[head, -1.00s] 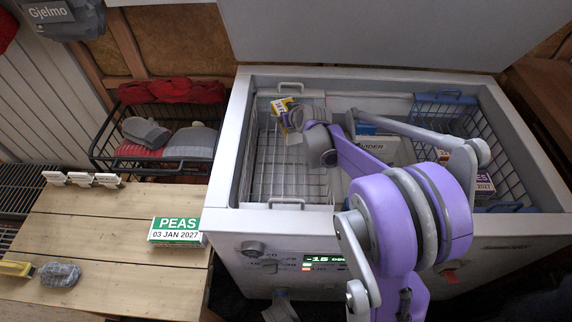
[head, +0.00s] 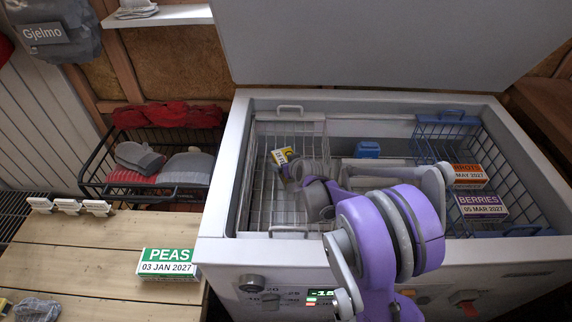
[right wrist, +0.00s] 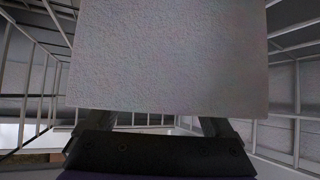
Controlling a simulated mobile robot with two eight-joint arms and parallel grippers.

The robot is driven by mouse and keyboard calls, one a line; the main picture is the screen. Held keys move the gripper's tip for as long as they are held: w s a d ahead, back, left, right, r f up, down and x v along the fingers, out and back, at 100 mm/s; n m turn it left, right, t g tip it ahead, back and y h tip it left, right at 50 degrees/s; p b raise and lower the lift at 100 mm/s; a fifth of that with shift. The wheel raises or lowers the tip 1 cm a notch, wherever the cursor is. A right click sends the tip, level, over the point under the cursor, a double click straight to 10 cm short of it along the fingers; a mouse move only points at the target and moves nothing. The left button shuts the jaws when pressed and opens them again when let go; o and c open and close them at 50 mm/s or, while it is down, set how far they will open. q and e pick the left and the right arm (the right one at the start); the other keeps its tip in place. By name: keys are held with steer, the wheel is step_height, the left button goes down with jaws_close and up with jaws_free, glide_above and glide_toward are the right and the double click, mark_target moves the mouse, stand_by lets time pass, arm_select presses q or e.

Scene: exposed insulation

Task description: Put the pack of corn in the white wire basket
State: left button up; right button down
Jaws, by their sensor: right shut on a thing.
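A small pack with a yellow and white label, apparently the corn (head: 282,156), is held in my right gripper (head: 297,171). The label's writing is too small to read. In the right wrist view the pack's pale, frosted face (right wrist: 170,55) fills the middle, between the fingers. The white wire basket (head: 262,205) hangs at the left of the open chest freezer. The pack is inside its outline, with white wires on both sides in the right wrist view. I cannot tell whether it touches the basket floor. My left gripper is not in view.
A blue wire basket (head: 519,182) at the right holds a berries pack (head: 481,205) and an orange-labelled pack (head: 468,174). A peas pack (head: 168,263) lies on the wooden table (head: 75,245). A black basket (head: 100,188) holds gloves. The freezer rim (head: 222,195) surrounds the opening.

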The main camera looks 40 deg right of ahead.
jaws_free()
steer(key=shift+f, duration=0.1)
steer(key=shift+s+r, duration=0.15)
steer(key=shift+r, duration=0.2)
steer(key=p+v, duration=0.3)
steer(key=v, duration=0.8)
steer(key=shift+s+a+r, duration=0.1)
steer(key=shift+s+r, duration=0.05)
steer(key=shift+s, duration=0.15)
steer(key=shift+p, duration=0.3)
